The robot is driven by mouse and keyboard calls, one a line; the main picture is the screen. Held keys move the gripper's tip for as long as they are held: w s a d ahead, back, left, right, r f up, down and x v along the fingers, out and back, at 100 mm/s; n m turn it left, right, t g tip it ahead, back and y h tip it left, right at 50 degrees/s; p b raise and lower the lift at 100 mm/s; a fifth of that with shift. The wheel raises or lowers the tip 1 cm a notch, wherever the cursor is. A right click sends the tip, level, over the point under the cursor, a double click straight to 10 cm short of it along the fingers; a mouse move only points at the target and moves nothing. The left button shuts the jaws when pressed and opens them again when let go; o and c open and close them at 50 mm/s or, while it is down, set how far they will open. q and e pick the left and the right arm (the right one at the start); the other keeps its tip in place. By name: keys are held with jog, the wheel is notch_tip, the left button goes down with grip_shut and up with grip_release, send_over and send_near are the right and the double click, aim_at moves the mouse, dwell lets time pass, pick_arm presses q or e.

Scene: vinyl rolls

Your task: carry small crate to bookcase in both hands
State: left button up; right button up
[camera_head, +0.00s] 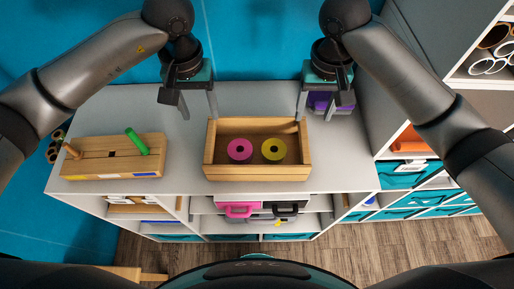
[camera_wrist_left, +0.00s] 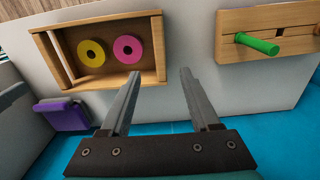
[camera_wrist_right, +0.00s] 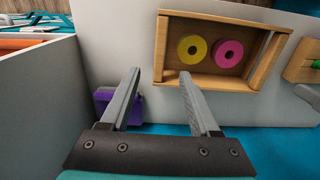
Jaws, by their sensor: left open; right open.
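The small wooden crate (camera_head: 258,174) stands on top of the low white shelf unit, with a pink roll (camera_head: 240,150) and a yellow roll (camera_head: 273,150) inside. It also shows in the left wrist view (camera_wrist_left: 152,80) and the right wrist view (camera_wrist_right: 215,80). My left gripper (camera_head: 198,114) is open and empty, near the crate's far left corner and apart from it. My right gripper (camera_head: 315,116) is open and empty at the crate's far right corner; in its wrist view one finger is close to the crate's side, and I cannot tell whether it touches.
A wooden block with a green peg (camera_head: 137,141) lies left of the crate. A purple object (camera_head: 320,101) sits behind my right gripper. A white shelving unit (camera_head: 456,85) with rolls and teal bins stands at the right. The top between block and crate is clear.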

aim_at(209, 140)
pick_arm(q)
notch_tip(209, 140, down, 13)
jog(key=shift+r, duration=0.15)
pick_arm(e)
notch_tip(209, 140, down, 13)
jog(key=shift+r, duration=0.15)
pick_arm(q)
grip_shut()
pick_arm(e)
grip_shut()
pick_arm(q)
jog(key=shift+w+r, duration=0.1)
pick_arm(e)
jog(key=shift+w+r, duration=0.1)
dwell(0.5)
